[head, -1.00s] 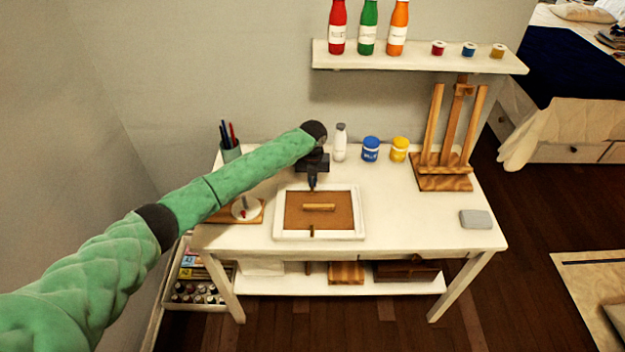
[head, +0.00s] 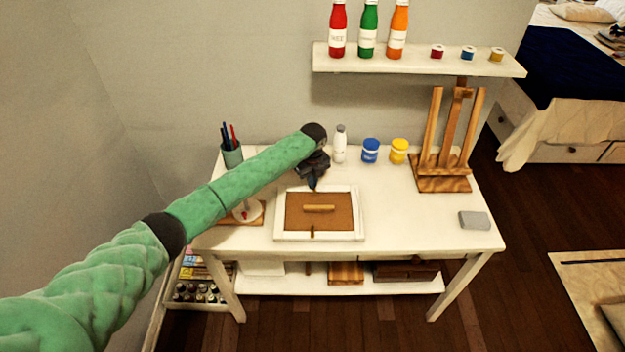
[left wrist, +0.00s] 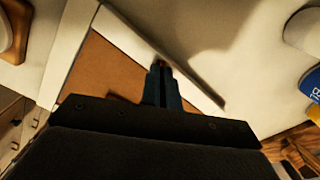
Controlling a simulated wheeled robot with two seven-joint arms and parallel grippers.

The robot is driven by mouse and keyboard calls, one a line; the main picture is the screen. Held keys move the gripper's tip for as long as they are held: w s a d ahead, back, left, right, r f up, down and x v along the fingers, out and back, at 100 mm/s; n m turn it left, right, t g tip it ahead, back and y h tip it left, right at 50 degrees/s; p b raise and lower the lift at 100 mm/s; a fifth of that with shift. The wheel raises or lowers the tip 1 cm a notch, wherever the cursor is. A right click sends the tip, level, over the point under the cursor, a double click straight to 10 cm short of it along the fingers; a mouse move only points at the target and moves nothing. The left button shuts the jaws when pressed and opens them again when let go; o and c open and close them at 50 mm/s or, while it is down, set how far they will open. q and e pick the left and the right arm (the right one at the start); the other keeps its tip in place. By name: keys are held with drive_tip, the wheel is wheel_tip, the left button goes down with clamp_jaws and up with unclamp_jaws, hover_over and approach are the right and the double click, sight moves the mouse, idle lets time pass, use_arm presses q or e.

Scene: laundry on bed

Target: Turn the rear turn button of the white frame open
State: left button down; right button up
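The white frame (head: 360,215) lies flat on the table with a brown back panel (head: 340,222) in it. A wooden bar (head: 319,208) is on the panel. The front turn button (head: 312,231) points across the front edge of the frame. My left gripper (head: 312,186) is at the middle of the frame's rear edge. In the left wrist view its fingers (left wrist: 162,80) are close together, with the small brownish rear turn button (left wrist: 160,63) between their tips. The fingers hide most of that button, so its exact angle is unclear. My right gripper is out of view.
Behind the frame stand a white bottle (head: 340,145), a blue jar (head: 370,151) and a yellow jar (head: 398,151). A wooden easel (head: 444,180) and grey block (head: 474,220) are right. The table's front right is clear.

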use_arm(q)
drive_tip(key=n+p, duration=0.1)
drive_tip(key=n, duration=0.3)
drive_tip(key=shift+r+n+p, duration=0.1)
drive_tip(key=shift+n+p, duration=0.25)
drive_tip(key=shift+n, duration=0.05)
drive_tip(key=n+p, duration=0.1)
drive_tip(key=n, duration=0.2)
drive_tip(key=shift+n+p, duration=1.05)
drive_tip(key=shift+n, duration=1.25)
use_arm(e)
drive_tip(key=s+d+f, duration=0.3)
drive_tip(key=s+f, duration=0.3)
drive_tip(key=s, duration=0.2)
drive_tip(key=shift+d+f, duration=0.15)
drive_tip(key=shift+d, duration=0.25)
use_arm(q)
drive_tip(key=c, duration=1.6)
unclamp_jaws()
drive_tip(key=shift+c, duration=0.2)
